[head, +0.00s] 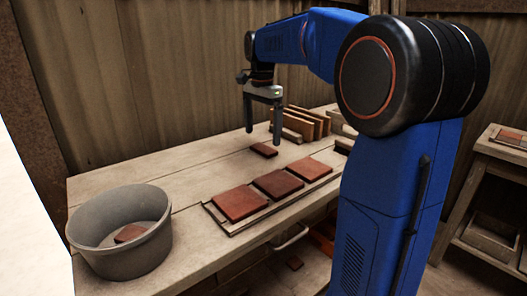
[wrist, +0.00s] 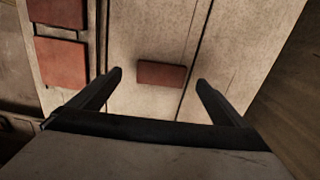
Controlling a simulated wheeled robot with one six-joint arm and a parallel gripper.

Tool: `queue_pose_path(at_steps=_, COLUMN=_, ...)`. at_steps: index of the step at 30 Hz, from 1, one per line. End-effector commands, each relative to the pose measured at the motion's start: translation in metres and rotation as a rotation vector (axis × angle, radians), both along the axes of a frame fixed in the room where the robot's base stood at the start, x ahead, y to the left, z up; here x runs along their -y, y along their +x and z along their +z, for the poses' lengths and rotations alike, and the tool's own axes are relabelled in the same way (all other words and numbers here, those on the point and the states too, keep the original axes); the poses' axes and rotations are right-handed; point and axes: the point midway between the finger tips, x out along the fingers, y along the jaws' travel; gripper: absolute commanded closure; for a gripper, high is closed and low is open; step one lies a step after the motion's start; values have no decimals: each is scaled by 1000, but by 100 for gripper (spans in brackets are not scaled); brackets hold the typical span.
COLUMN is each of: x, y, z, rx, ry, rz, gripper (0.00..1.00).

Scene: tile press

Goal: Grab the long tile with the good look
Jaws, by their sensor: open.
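A long, narrow reddish-brown tile (head: 264,150) lies flat on the wooden bench behind the row of square tiles. It also shows in the wrist view (wrist: 161,74), beyond and between my fingertips, with an even red face. My gripper (head: 263,142) points down above the bench near this tile, its two fingers apart and empty. The open fingers also show in the wrist view (wrist: 158,78), on either side of the tile but not touching it. A smaller reddish piece (head: 129,233) lies inside the grey bucket (head: 90,253).
Several square red tiles (head: 240,203) lie on a board along the bench's front. Upright wooden slats (head: 312,118) stand at the back right. The bench (head: 135,163) is clear at the back left. A shelf unit (head: 480,165) stands at far right.

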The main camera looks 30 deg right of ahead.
Motion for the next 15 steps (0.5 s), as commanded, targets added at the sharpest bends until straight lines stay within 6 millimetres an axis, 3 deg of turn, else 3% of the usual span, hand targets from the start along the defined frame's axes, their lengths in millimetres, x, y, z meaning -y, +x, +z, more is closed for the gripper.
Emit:
queue_pose_path(at_steps=9, x=5, y=4, z=-40, rx=-2, ry=0, rz=0, gripper=3)
queue_pose_path(at_steps=15, x=4, y=5, z=-49, rx=-1, ry=0, rz=0, gripper=3)
